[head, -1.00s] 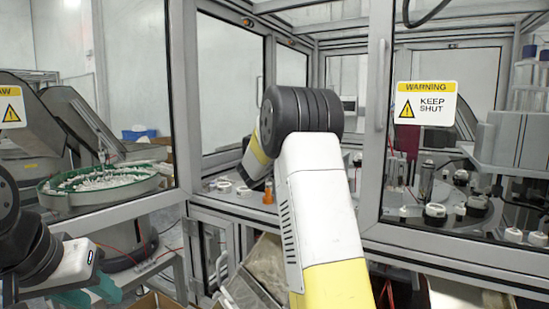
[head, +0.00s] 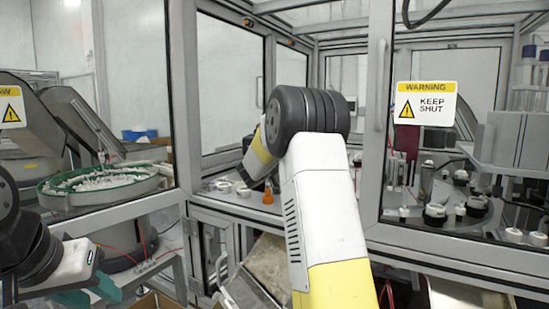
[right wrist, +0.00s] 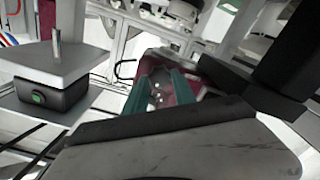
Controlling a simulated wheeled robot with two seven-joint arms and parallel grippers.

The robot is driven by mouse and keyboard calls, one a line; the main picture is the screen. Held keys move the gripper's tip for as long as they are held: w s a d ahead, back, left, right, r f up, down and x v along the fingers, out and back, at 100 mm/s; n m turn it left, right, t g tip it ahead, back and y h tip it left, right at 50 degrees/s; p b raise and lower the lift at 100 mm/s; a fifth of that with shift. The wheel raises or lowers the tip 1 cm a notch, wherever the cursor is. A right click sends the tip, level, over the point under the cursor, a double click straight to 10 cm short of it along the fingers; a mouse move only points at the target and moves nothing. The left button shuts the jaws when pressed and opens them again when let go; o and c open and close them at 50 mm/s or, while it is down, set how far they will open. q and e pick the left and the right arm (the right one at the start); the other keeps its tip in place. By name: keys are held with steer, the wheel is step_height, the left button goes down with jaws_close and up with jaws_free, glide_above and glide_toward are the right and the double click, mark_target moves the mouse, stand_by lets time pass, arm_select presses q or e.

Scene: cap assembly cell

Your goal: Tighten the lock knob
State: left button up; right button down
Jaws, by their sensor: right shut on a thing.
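My right arm reaches through the open front of the cell in the head view, and its own links hide its gripper there. In the right wrist view the teal fingers of my right gripper (right wrist: 163,98) are shut on a dark red part (right wrist: 158,82). I cannot tell whether this part is the lock knob. My left gripper (head: 88,296) shows at the lower left of the head view, its teal fingers apart and empty, away from the cell.
A door frame with a warning sign (head: 425,103) stands right of my right arm. An orange part (head: 267,196) and white caps lie on the cell deck. A green-rimmed bowl feeder (head: 100,184) stands at left. A black box with a green button (right wrist: 48,97) shows in the wrist view.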

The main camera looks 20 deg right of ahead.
steer(key=c, duration=1)
jaws_free()
steer(key=shift+c, duration=0.2)
steer(key=shift+a, duration=0.1)
steer(key=v, duration=0.7)
steer(key=shift+s+a, duration=0.2)
steer(key=shift+a, duration=0.05)
